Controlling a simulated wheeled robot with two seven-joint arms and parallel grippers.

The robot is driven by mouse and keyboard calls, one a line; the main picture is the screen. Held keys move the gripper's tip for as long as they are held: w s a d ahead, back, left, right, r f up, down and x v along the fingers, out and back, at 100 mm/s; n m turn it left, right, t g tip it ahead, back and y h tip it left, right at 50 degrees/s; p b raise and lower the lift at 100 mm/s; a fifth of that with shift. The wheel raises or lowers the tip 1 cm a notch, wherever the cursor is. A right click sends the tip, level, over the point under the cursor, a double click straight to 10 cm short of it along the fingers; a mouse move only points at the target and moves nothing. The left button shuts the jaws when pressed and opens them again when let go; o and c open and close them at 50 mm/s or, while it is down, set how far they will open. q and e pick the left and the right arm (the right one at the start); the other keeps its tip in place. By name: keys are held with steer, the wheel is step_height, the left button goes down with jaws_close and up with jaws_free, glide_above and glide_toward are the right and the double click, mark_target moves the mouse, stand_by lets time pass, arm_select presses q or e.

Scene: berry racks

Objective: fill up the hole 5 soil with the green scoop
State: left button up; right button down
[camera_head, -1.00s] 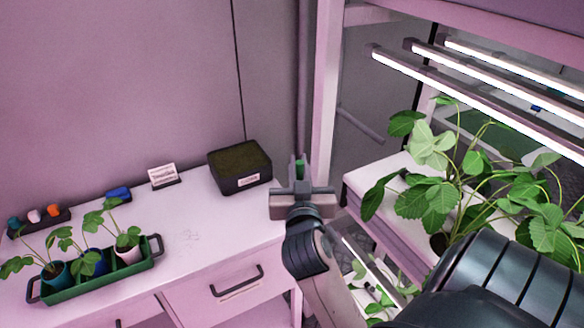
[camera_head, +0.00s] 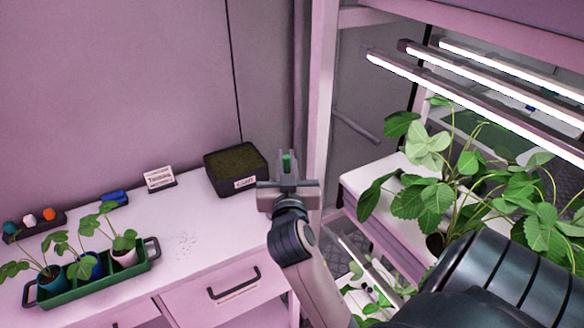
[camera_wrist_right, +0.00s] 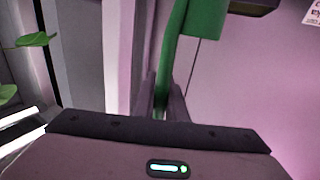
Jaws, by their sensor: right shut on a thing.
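My right gripper (camera_head: 288,184) is in the air at the right end of the white counter, just right of the soil box. It is shut on the green scoop (camera_head: 287,163), of which only a small part shows above the fingers. In the right wrist view the green scoop (camera_wrist_right: 203,18) rises from between the fingers (camera_wrist_right: 161,98) with its wider part at the top. The black box of dark soil (camera_head: 213,182) stands at the back right of the counter. Hole 5 cannot be made out in these views. My left gripper is not in view.
A green tray (camera_head: 92,288) with several potted seedlings stands at the counter's left. A small sign (camera_head: 159,178), a blue item (camera_head: 115,197) and a dark holder (camera_head: 35,228) line the back. A lit rack with leafy plants (camera_head: 435,200) is at right.

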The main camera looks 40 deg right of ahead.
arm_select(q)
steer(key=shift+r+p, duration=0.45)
arm_select(e)
steer(key=w+d+r, duration=0.1)
steer(key=w+d, duration=0.1)
steer(key=w, duration=1)
steer(key=w+d+r, duration=0.2)
steer(key=w, duration=1)
steer(key=shift+w, duration=0.15)
